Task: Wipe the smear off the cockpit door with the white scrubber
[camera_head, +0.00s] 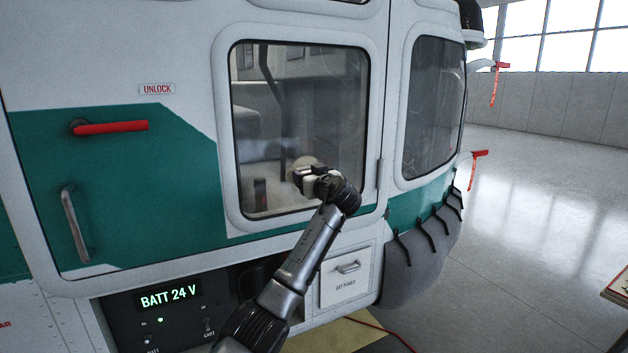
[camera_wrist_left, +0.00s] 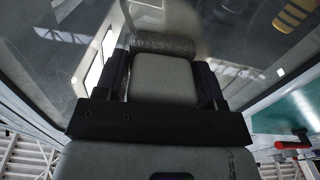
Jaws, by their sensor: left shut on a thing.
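The white scrubber (camera_wrist_left: 163,75) is a pale block with a rough grey pad at its far end. My left gripper (camera_wrist_left: 162,82) is shut on it, with one dark finger on each side. In the head view my left gripper (camera_head: 304,178) is in front of the lower middle of the cockpit door (camera_head: 176,60) window (camera_head: 310,110). The scrubber's pad end faces the glass and looks close to it or touching; I cannot tell which. My right gripper is not in view.
A red door handle (camera_head: 110,127) and a grey grab handle (camera_head: 75,222) stick out at the left. A lit battery panel (camera_head: 168,297) and a small hatch (camera_head: 347,275) lie below. Open floor (camera_head: 540,200) lies to the right, with a table corner (camera_head: 616,290) at the edge.

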